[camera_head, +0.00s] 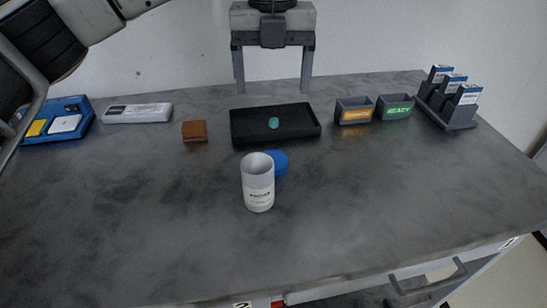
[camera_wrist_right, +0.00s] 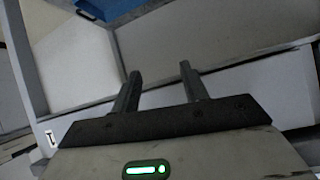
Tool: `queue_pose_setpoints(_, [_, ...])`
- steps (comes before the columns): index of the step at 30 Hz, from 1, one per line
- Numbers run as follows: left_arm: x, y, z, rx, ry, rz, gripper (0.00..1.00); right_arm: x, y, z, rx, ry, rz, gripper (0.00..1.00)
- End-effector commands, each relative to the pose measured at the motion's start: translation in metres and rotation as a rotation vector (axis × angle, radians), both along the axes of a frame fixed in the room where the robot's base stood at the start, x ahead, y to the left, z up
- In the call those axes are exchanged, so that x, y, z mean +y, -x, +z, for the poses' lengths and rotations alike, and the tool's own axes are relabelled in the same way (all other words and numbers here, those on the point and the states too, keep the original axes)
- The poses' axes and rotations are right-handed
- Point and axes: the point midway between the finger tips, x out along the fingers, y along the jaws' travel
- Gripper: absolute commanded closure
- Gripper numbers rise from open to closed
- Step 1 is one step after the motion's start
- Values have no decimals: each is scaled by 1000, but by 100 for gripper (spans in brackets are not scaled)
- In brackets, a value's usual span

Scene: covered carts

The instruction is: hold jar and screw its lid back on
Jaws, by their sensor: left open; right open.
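My left gripper (camera_head: 273,91) hangs at the top middle of the head view, fingers down, open and empty, beyond the jar and lid. My right gripper (camera_wrist_right: 158,82) shows only in the right wrist view, open with nothing between its fingers. Neither jar nor lid shows there.
Behind the jar stand a black tray (camera_head: 240,136) with a teal piece, a brown block (camera_head: 194,131), two small bins (camera_head: 354,116) and a rack (camera_head: 455,122) of boxes. A white box (camera_head: 137,113) and blue tray (camera_head: 84,127) sit left. The table front is clear.

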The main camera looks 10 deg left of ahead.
Motion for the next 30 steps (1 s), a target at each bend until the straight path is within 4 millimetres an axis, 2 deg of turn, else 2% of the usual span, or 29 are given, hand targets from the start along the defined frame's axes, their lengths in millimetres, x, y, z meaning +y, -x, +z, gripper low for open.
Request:
queue_pose_setpoints(4, [-1, 0, -2, 2, 2, -2, 20, 0, 1, -1, 3, 1, 0, 56])
queue_pose_setpoints(7, [0, 0, -12, 5, 2, -2, 20, 0, 1, -1, 4, 2, 1, 56])
queue_pose_setpoints(18, [0, 1, -87, 5, 3, -3, 20, -1, 2, 1, 9, 10, 2, 56])
queue_pose_setpoints(21, [-1, 1, -99, 4, 4, -3, 20, -1, 2, 0, 11, 13, 3, 56])
queue_pose_setpoints(24, [-1, 1, -106, 2, 5, -4, 20, -1, 2, -1, 14, 15, 3, 56])
queue_pose_setpoints(30, [-1, 0, -108, 1, 4, -4, 20, -2, 2, -2, 14, 16, 3, 56])
